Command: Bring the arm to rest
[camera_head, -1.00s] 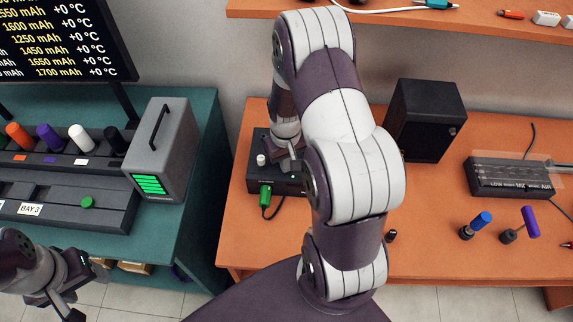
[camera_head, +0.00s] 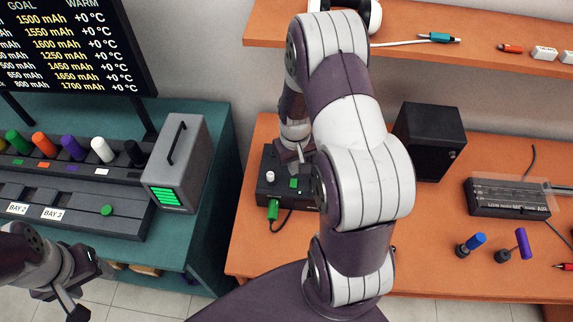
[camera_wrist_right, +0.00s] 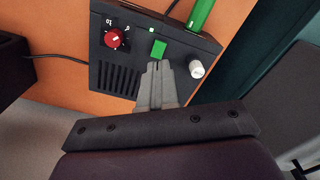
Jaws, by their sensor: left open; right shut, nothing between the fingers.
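My right arm (camera_head: 365,170) reaches forward over the orange table. My right gripper (camera_head: 300,155) is partly hidden behind the arm in the head view. In the right wrist view the right gripper (camera_wrist_right: 157,68) is shut and empty, its tips just by a green button on a black box (camera_wrist_right: 120,80); I cannot tell if they touch it. My left gripper (camera_head: 72,300) is at the lower left, low in front of the teal desk, open and empty.
The black box (camera_head: 268,195) has a white knob, a red dial (camera_wrist_right: 115,38) and a green plug (camera_head: 273,210). A black speaker (camera_head: 430,140) stands right of my arm. A grey unit (camera_head: 176,160) and battery bays stand on the teal desk (camera_head: 200,235). A shelf (camera_head: 480,45) hangs above.

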